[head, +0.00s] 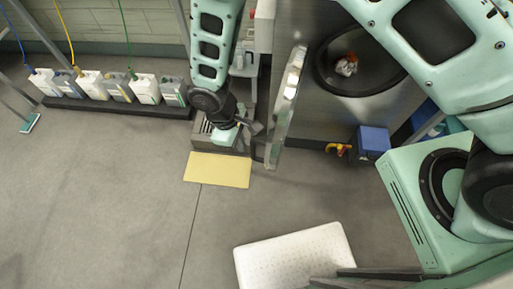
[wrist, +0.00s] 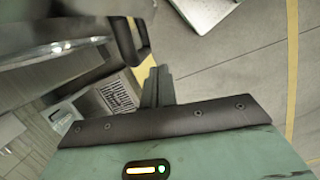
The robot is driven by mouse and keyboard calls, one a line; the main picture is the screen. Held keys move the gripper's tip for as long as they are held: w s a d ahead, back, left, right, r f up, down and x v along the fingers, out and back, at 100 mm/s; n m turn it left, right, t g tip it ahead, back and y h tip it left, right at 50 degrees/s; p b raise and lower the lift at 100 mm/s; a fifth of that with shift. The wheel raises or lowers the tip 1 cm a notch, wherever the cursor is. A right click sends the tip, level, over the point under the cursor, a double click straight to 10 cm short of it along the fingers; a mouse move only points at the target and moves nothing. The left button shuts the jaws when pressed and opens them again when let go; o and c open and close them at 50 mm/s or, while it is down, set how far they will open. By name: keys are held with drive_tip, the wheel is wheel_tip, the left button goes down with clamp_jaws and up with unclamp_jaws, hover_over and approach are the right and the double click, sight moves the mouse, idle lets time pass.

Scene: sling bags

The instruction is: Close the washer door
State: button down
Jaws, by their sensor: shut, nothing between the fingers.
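The steel washer (head: 305,75) stands at the top centre-right of the head view. Its dark round opening shows a crumpled white and orange item (head: 347,65) inside. The washer door (head: 285,112) stands swung open, seen nearly edge-on, jutting from the washer's left side toward the front. My gripper (head: 255,127) is just left of the door, on the side away from the opening. It is shut and empty; its fingers also show in the wrist view (wrist: 158,85). I cannot tell whether the fingertips touch the door. A shiny metal surface fills the wrist view's upper left.
Several white jugs (head: 90,84) stand on a dark low rack at the left. A yellow mat (head: 218,170) lies below my gripper. A white pad (head: 295,258) lies on the floor in front. A blue box (head: 373,141) sits right of the door.

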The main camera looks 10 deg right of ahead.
sight(253, 150)
drive_tip(key=s+d+f+p, duration=0.1)
drive_tip(key=d+f+p, duration=0.1)
drive_tip(key=d, duration=0.1)
drive_tip(key=shift+s+f, duration=0.1)
drive_tip(key=shift+s, duration=0.3)
drive_tip(key=shift+s+d+f+p, duration=0.2)
drive_tip(key=shift+s+d+p, duration=0.1)
drive_tip(key=shift+d, duration=0.2)
